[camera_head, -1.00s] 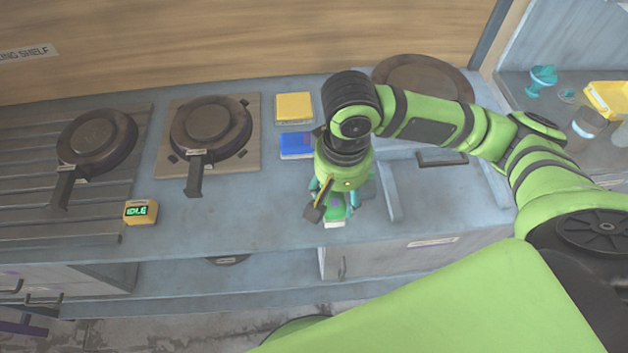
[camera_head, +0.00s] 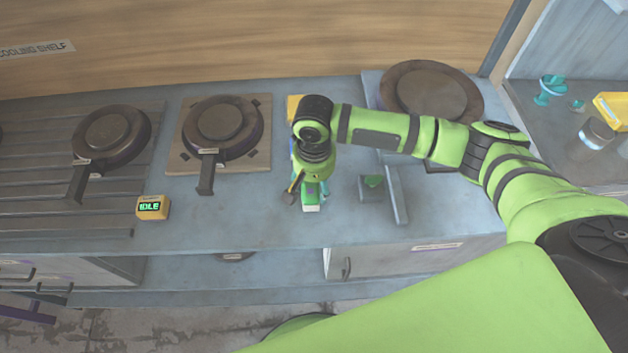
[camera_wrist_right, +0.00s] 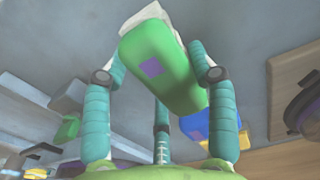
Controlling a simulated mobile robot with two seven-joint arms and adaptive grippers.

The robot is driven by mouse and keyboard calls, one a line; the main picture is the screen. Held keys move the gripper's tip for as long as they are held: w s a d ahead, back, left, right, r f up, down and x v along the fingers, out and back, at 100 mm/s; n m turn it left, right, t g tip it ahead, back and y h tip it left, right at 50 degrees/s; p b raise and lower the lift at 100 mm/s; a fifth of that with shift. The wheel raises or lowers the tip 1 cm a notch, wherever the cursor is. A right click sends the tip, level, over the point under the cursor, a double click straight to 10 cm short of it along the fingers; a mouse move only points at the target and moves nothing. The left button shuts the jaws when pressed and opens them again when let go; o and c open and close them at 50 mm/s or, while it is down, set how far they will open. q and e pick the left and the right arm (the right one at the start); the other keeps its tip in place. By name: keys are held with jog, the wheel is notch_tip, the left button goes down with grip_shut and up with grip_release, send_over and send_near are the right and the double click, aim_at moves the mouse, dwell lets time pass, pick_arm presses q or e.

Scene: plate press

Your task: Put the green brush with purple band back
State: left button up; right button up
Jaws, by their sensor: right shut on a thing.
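My right gripper (camera_head: 311,187) is shut on the green brush (camera_head: 310,196), which has a pale end pointing toward the counter's front. In the right wrist view the teal fingers (camera_wrist_right: 160,95) hold the green brush (camera_wrist_right: 165,72), and a purple patch shows on it. I cannot tell whether the brush touches the counter. A small grey block (camera_head: 371,195) with a green piece on it stands just right of the gripper. My left gripper is not in view.
Two dark pans (camera_head: 110,137) (camera_head: 222,132) sit to the left, beside a yellow box reading IDLE (camera_head: 152,207). A yellow block (camera_head: 294,104) is partly behind my arm; a blue block (camera_wrist_right: 196,125) shows in the wrist view. A round dark plate (camera_head: 425,82) lies behind.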

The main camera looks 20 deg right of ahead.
jog(key=o, duration=1.1)
jog(key=shift+f, duration=0.1)
notch_tip(320, 180, up, 12)
jog(key=shift+r+b, duration=0.15)
jog(key=shift+b, duration=0.75)
